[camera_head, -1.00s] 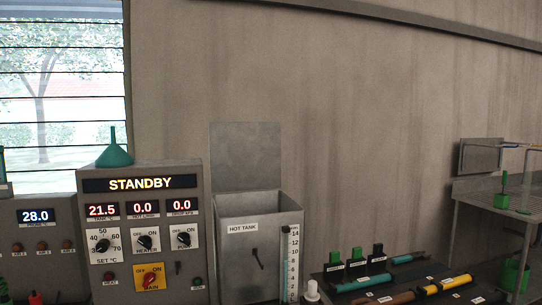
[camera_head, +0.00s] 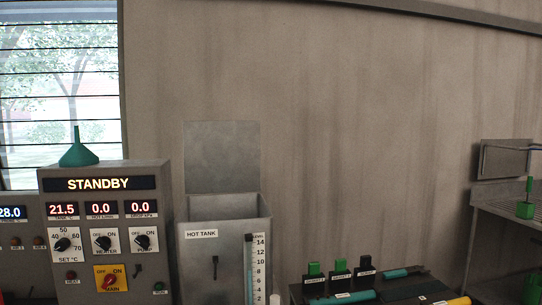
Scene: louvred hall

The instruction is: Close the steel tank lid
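The steel tank (camera_head: 215,270) is a grey box labelled "HOT TANK", with a dark handle or lever on its front and a level scale (camera_head: 257,270) at its right front edge. Its lid (camera_head: 221,157) is a flat grey square panel standing upright at the back of the tank, so the tank top is open. The tank's lower part is cut off by the bottom of the view. Neither of my grippers shows in the head view.
Left of the tank stands a control panel (camera_head: 105,222) reading "STANDBY", with a green funnel (camera_head: 78,149) on top. Right of it is a dark bench with labelled black-and-green blocks and teal tools (camera_head: 399,273). A metal table (camera_head: 500,193) stands far right.

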